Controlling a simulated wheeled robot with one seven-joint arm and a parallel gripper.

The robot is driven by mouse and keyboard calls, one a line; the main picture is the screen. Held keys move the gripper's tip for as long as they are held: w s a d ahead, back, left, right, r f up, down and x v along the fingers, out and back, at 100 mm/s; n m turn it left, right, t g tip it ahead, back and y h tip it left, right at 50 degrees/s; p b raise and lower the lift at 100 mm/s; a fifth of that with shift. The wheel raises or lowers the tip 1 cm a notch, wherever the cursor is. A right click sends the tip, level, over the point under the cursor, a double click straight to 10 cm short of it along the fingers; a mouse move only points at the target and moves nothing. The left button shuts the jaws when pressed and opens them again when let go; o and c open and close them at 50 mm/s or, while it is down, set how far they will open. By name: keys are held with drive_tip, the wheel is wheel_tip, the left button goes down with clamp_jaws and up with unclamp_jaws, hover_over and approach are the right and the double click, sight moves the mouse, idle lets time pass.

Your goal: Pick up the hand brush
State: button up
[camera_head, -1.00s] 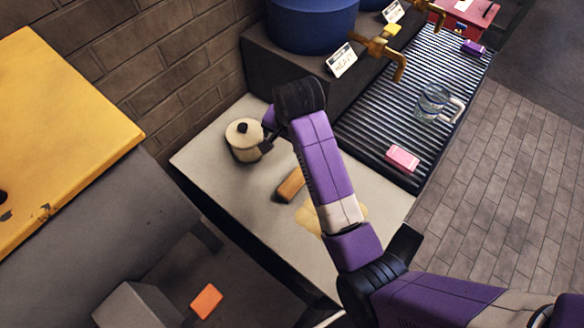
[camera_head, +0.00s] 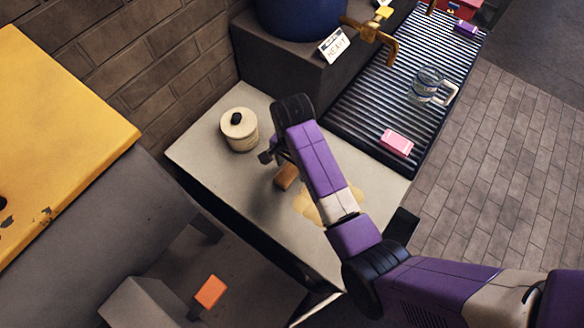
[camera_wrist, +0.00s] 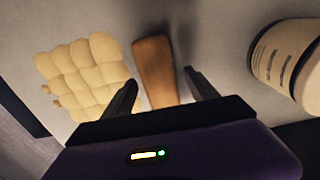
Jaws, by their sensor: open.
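A brown wooden piece, seemingly the hand brush (camera_head: 286,177), lies on the pale worktop; no bristles show. In the wrist view the brush (camera_wrist: 154,65) is a tapering wooden shape running away from me, its near end hidden behind my gripper. My gripper (camera_wrist: 160,85) is open and empty, one dark finger on each side of the wood's near part. I cannot tell how high the fingers are above it. In the head view my gripper (camera_head: 267,157) is partly hidden by my arm, over the worktop close to the brush.
A cream lidded pot (camera_head: 240,130) stands left of my gripper; it also shows in the wrist view (camera_wrist: 285,60). A lumpy tan patch (camera_wrist: 85,75) lies on the other side of the brush. A roller conveyor (camera_head: 400,95) with a pink block (camera_head: 396,142) adjoins the worktop (camera_head: 205,155).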

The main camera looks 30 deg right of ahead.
drive_tip(key=shift+f, duration=0.25)
clamp_jaws()
drive_tip(key=shift+r, duration=0.1)
